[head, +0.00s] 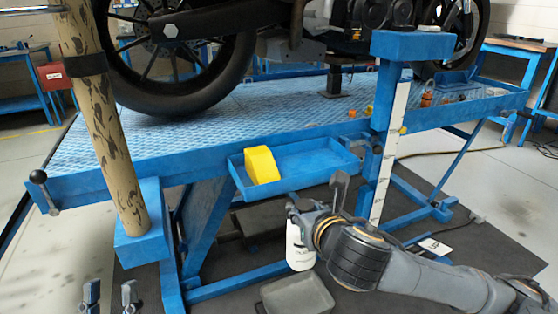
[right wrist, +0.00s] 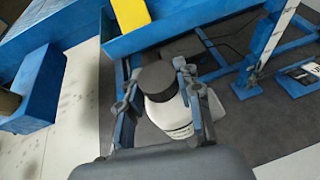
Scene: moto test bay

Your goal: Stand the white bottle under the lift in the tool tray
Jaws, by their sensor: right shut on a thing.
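The white bottle (head: 300,250) has a dark cap and appears upright below the tray's front edge in the head view. In the right wrist view the bottle (right wrist: 172,115) sits between the fingers of my right gripper (right wrist: 158,80), which is shut on it. My right gripper (head: 306,213) partly hides its top in the head view. The blue tool tray (head: 325,160) is fixed to the lift's side and holds a yellow block (head: 261,165) at its left; its right part is empty. My left gripper (head: 110,297) is open and empty at the bottom left.
The blue lift platform (head: 270,128) carries a motorcycle (head: 190,70) and several small orange items. A blue post (head: 388,130) stands right of the tray. A cardboard-like tube (head: 108,140) stands at left. A grey bin (head: 297,295) lies on the floor below the bottle.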

